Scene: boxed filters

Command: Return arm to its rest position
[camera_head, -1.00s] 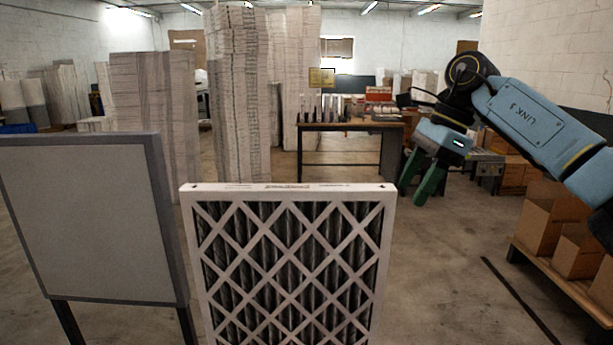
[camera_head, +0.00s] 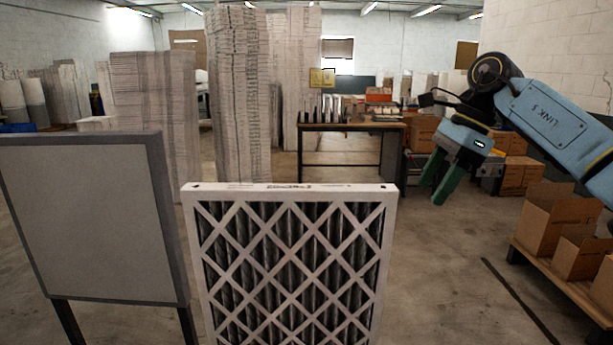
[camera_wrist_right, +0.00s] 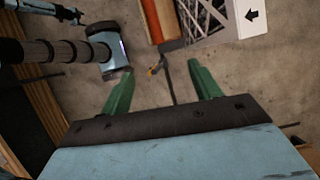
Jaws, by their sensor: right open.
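My right gripper (camera_head: 433,193) is at the right of the head view, hanging in the air with its green fingers pointing down and slightly left. It is open and empty. A white-framed pleated filter (camera_head: 290,188) with a diagonal lattice stands upright at the front centre of the head view. The gripper is right of it in the picture and apart from it. My left gripper is not in view.
A grey panel on legs (camera_head: 85,220) stands at the left. Open cardboard boxes (camera_head: 555,212) sit on a low pallet (camera_head: 562,283) at the right. A workbench (camera_head: 350,127) and tall filter stacks (camera_head: 240,100) are behind.

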